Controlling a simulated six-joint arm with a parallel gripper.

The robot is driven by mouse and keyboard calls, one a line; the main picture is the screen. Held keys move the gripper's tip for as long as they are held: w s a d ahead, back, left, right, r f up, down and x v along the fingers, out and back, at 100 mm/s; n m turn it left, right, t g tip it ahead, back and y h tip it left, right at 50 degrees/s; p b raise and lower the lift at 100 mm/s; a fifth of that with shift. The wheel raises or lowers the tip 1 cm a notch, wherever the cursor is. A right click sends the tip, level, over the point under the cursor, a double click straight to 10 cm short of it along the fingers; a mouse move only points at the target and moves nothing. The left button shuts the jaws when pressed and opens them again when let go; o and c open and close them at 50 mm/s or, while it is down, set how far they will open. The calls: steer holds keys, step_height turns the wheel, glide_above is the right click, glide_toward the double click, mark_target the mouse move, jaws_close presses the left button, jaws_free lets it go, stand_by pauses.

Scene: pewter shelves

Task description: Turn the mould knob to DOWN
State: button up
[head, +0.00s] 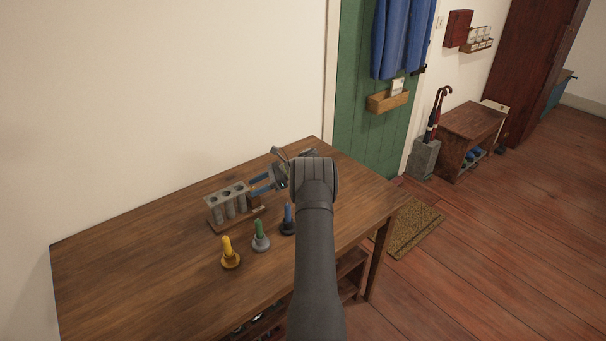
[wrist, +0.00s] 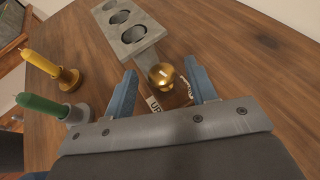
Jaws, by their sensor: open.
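The grey mould (head: 229,204) with round holes stands on the wooden table, and its block fills the top of the wrist view (wrist: 126,28). A round brass knob (wrist: 162,76) sits at its near end. A small label reading UP (wrist: 154,104) lies beside the knob; a second label (wrist: 185,88) is partly covered by my right finger and not fully readable. My gripper (wrist: 160,72) is open, its blue fingers on either side of the knob with gaps showing. In the head view my gripper (head: 262,183) is at the mould's right end, where the knob is hidden.
Yellow (head: 227,246), green (head: 260,232) and blue (head: 288,214) candles stand in holders in front of the mould, the blue one close to my arm. The table (head: 130,265) is clear at left. A wall is behind; a green door (head: 355,130) is beyond the table.

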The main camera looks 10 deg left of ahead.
steer(key=shift+s+d+m+t+y, duration=0.1)
steer(key=shift+s+m+t+y, duration=0.1)
steer(key=shift+m+t, duration=0.75)
steer(key=shift+s+m+t+y, duration=0.1)
steer(key=shift+s+m+t, duration=0.05)
steer(key=shift+m+t, duration=0.75)
steer(key=v, duration=1.7)
steer(key=shift+d, duration=0.2)
steer(key=a+f+t, duration=0.1)
steer(key=a+f, duration=0.1)
steer(key=a, duration=0.3)
steer(key=a+f+m+t, duration=0.1)
steer(key=a+f, duration=0.1)
steer(key=a, duration=0.3)
steer(key=s+a+f+m+t, duration=0.1)
steer(key=a+f, duration=0.1)
steer(key=a, duration=0.3)
steer(key=shift+s+a+f, duration=0.1)
steer(key=shift+a+f, duration=0.2)
steer(key=shift+a, duration=0.05)
steer(key=c, duration=1)
